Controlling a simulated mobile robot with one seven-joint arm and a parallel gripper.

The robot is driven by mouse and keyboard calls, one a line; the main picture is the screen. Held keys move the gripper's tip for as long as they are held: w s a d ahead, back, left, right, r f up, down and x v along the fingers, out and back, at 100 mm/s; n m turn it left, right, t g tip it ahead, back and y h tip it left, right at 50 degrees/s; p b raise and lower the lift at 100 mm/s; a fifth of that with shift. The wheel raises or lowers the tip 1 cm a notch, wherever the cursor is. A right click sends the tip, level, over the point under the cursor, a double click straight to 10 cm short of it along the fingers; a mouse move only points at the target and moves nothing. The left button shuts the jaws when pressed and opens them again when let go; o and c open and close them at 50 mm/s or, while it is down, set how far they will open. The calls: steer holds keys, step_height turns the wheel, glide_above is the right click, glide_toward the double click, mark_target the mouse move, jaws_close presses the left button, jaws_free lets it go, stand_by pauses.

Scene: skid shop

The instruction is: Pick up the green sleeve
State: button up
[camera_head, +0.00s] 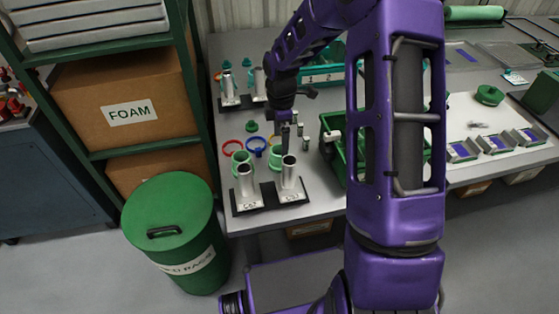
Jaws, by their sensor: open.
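Two light green sleeve-like pieces stand on the grey table: one (240,158) at the left, one (276,157) to its right. Each is just behind a silver post, and I cannot tell whether they touch the posts. A small darker green piece (252,127) lies farther back. My gripper (288,142) is open and points down, just above and behind the right silver post (289,172), close to the right green sleeve. The gap between its fingers is too small to make out, and I see nothing held.
A blue ring (257,144) and a red ring (231,147) lie left of my gripper. Silver posts stand on black plates at the table's front edge. A green crate (333,126) is to the right, partly hidden by my arm. A green bin (178,205) stands at front left.

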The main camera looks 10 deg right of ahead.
mark_target(280, 154)
steer(key=f, duration=0.4)
steer(key=f+b, duration=0.1)
steer(key=shift+s+a+f, duration=0.2)
steer(key=shift+a+f, duration=0.1)
steer(key=shift+f, duration=0.1)
steer(key=shift+r, duration=0.1)
steer(key=c, duration=1.4)
